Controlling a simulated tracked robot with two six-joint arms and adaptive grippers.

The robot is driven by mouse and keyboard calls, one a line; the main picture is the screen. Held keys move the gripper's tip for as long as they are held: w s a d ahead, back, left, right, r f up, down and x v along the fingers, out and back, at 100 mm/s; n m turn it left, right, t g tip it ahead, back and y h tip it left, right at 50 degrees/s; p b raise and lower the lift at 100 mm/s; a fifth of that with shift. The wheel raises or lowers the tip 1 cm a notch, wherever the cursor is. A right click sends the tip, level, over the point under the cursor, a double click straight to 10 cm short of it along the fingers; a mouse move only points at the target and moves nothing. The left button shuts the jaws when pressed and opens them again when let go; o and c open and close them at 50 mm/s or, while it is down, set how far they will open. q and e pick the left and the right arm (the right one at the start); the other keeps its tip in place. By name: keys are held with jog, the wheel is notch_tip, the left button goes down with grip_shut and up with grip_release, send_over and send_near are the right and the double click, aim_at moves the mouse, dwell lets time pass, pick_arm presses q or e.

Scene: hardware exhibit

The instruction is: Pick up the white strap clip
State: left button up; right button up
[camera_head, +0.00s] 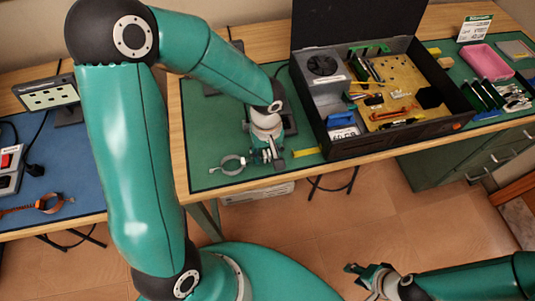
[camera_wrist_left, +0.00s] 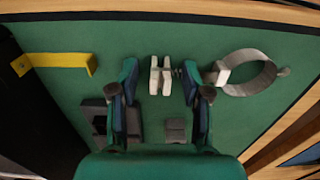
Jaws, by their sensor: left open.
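The white strap clip (camera_wrist_left: 160,75) appears as a small pale H-shaped piece on the green mat (camera_wrist_left: 130,35). In the left wrist view it lies between my open left gripper (camera_wrist_left: 162,85) fingers, with a gap on each side; I cannot tell how far it is below the fingertips. In the head view my left gripper (camera_head: 268,150) reaches down over the front of the mat and mostly hides the clip. My right gripper (camera_head: 367,274) is low at the right, away from the table; its jaw state is unclear.
A round band clamp (camera_wrist_left: 245,72) lies close beside the right finger in the wrist view. A yellow bracket (camera_wrist_left: 62,62) and a grey block (camera_wrist_left: 175,130) are nearby. A black open case (camera_head: 390,125) stands right of the gripper.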

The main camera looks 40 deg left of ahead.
pick_arm(q)
jog(key=c, duration=0.9)
jog(key=shift+o, duration=0.2)
jog(key=shift+r, duration=0.1)
